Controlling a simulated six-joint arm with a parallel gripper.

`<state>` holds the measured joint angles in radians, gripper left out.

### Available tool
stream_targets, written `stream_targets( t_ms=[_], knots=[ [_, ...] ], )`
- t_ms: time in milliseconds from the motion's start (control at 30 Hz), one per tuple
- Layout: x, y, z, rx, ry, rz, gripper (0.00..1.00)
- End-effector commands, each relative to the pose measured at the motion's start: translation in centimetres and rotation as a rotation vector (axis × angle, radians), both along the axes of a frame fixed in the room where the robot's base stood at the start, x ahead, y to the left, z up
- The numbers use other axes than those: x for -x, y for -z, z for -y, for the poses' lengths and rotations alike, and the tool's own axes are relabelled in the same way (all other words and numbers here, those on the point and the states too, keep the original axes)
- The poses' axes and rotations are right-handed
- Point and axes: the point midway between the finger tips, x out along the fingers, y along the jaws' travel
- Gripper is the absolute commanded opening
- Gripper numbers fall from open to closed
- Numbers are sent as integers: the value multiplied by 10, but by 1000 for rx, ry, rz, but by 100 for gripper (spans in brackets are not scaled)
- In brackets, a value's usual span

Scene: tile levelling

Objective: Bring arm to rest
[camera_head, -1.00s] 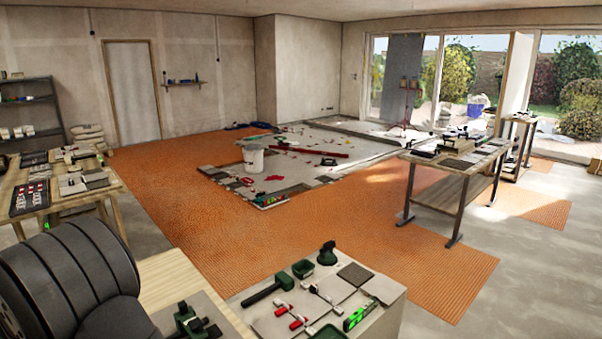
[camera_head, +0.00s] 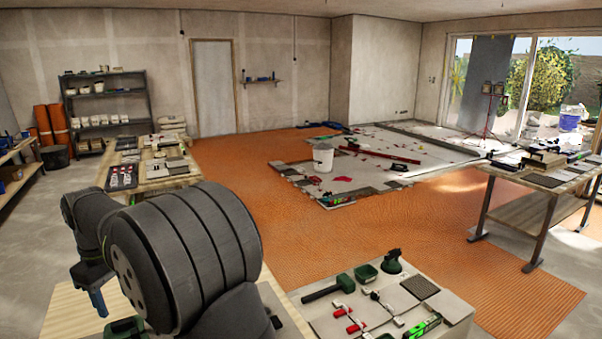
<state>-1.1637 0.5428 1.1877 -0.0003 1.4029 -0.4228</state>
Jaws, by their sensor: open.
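My arm's dark grey, banded links fill the lower left of the head view. At the far end of the arm, a small blue-grey part of my gripper (camera_head: 92,290) shows, pointing down above a light wooden bench top (camera_head: 70,318). It is open, and I see nothing held in it. Much of the gripper and whatever lies behind the large link is hidden. The gripper is left of the grey work surface (camera_head: 455,308) with the tools.
The near surface holds a green-headed mallet (camera_head: 328,288), red-handled tools (camera_head: 350,322), a green level (camera_head: 422,325) and a dark tile (camera_head: 420,286). A white bucket (camera_head: 323,157) stands on the tiled area. A table (camera_head: 540,195) stands right. Orange matting (camera_head: 250,165) between is mostly clear.

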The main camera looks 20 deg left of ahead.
Motion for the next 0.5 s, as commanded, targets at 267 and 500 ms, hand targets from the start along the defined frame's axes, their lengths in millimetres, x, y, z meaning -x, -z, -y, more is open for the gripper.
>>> stream_targets(
  t_ms=[267,500],
  knots=[
    [1,63,1,10,0,-5,50],
    [1,111,1,11,0,-5,50]
  ],
)
